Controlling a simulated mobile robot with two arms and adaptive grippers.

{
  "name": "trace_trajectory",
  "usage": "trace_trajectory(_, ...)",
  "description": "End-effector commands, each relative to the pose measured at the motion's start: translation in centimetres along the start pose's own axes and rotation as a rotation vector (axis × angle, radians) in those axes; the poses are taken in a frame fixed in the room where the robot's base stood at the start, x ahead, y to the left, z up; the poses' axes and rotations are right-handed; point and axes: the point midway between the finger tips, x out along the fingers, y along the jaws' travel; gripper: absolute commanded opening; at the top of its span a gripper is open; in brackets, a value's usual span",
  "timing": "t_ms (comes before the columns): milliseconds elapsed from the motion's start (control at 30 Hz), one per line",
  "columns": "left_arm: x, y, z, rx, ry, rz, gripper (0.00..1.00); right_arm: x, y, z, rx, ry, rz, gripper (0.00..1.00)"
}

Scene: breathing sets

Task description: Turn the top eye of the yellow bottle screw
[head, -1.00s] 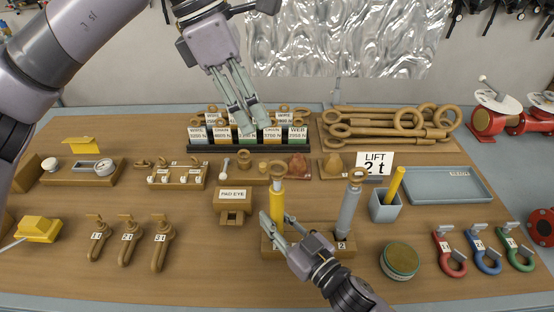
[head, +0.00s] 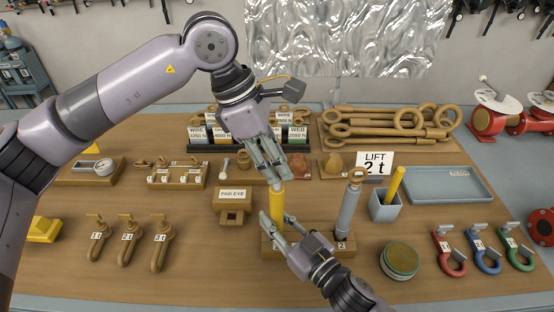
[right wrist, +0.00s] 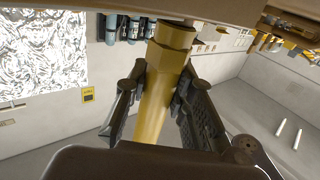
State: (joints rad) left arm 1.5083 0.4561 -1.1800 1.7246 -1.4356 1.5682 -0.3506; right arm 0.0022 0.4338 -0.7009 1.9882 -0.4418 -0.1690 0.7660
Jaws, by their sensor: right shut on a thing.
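The yellow bottle screw (head: 277,203) stands upright in a wooden stand (head: 290,250) at the middle front of the table. My right gripper (head: 272,222) is shut on its yellow body, which also shows between the fingers in the right wrist view (right wrist: 154,100). My left gripper (head: 272,176) points down at the top of the yellow bottle screw. Its fingers cover the top eye, so I cannot tell whether they touch it or how far apart they are.
A grey bottle screw (head: 348,209) stands close by on the right in the same stand. A pad eye block (head: 234,205) is to the left. A grey-blue cup (head: 385,207) with a yellow stick and a round tin (head: 400,260) are to the right. Labelled blocks (head: 298,133) stand behind.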

Motion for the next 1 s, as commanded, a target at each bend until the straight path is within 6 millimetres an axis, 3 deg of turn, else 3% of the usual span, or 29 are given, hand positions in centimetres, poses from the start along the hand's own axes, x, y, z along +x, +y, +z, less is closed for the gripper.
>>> trace_trajectory(333,0.44,-0.01,-0.02,-0.001,0.0,0.0,0.28,-0.03,0.01,0.21,0.001,-0.004,0.001,0.0)
trace_trajectory(733,0.4,0.0,-0.02,-0.001,0.0,0.0,0.01,-0.03,0.0,0.22,0.001,-0.004,0.001,0.0)
trace_trajectory(1000,0.39,0.0,-0.02,-0.001,0.0,0.0,0.0,-0.03,0.01,0.22,0.001,-0.005,0.001,0.0)
